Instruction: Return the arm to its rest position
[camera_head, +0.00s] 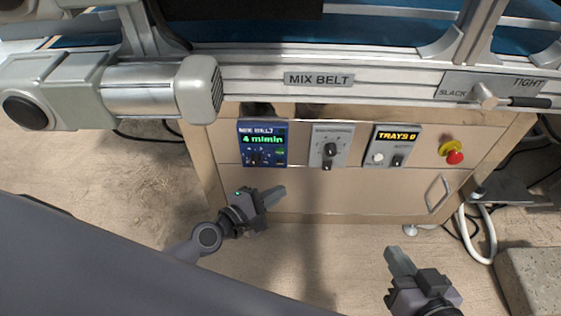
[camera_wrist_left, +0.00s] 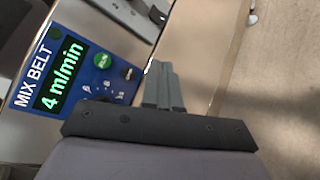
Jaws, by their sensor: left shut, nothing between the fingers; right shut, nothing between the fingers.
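My left gripper (camera_head: 274,194) is shut and empty in the head view. It is in front of the cabinet (camera_head: 345,203), below the mix belt control panel (camera_head: 262,144). In the left wrist view its closed fingers (camera_wrist_left: 163,85) point toward the cabinet front, with the blue panel (camera_wrist_left: 72,66) reading "4 m/min" beside them to the left. The fingers look apart from the panel. My right gripper (camera_head: 398,262) is shut and empty at the lower right of the head view, in front of the cabinet's lower edge and over the floor.
A grey knob panel (camera_head: 330,146), a "TRAYS 0" panel (camera_head: 394,147) and a red emergency button (camera_head: 454,157) are on the cabinet. A motor (camera_head: 150,92) juts out above left. A concrete block (camera_head: 532,280) and white hose (camera_head: 477,243) are at right. Open floor lies at left.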

